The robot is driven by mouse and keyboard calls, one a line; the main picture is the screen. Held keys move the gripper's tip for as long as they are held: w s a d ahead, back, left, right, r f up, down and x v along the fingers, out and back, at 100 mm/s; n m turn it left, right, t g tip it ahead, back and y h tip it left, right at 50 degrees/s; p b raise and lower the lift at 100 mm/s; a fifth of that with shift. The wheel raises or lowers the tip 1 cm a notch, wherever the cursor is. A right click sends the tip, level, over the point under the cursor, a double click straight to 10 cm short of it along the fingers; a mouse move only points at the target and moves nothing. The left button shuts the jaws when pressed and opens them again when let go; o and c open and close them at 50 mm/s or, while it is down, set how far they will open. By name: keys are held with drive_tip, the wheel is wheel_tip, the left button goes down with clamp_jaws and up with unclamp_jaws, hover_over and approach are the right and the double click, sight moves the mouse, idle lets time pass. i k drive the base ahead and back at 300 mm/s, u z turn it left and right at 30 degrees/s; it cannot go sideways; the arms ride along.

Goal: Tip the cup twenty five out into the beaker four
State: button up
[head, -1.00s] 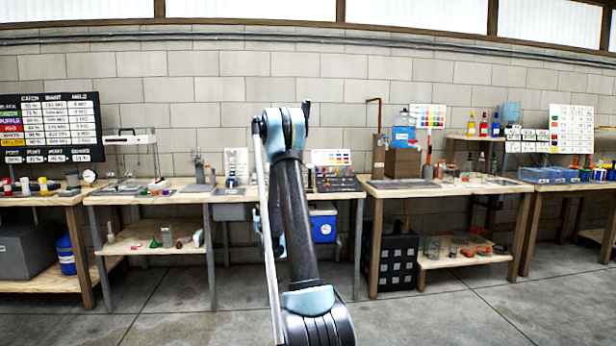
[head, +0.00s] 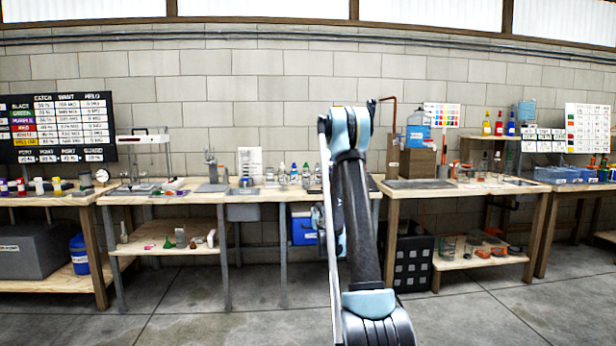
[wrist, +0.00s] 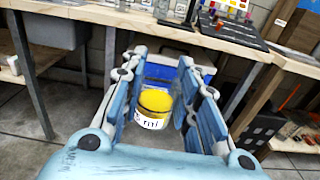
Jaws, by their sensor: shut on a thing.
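My gripper (wrist: 160,85) shows in the wrist view with its two blue jaws closed on a small cup (wrist: 152,122). The cup holds something yellow and has a white label that is too blurred to read. In the head view my arm stands upright in front of the benches and hides the gripper and cup. Clear vessels stand on the right-hand bench (head: 464,175) and on its lower shelf. I cannot tell which, if any, is beaker four.
The middle bench (head: 250,196) carries several bottles and a metal stand. A blue cooler (head: 303,228) sits beneath it, behind my arm. A black crate (head: 413,262) stands under the right-hand bench. The concrete floor (head: 230,305) in front is clear.

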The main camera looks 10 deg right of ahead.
sight(306, 175)
drive_tip(key=z, duration=0.05)
drive_tip(key=i, duration=1)
drive_tip(key=u, duration=0.05)
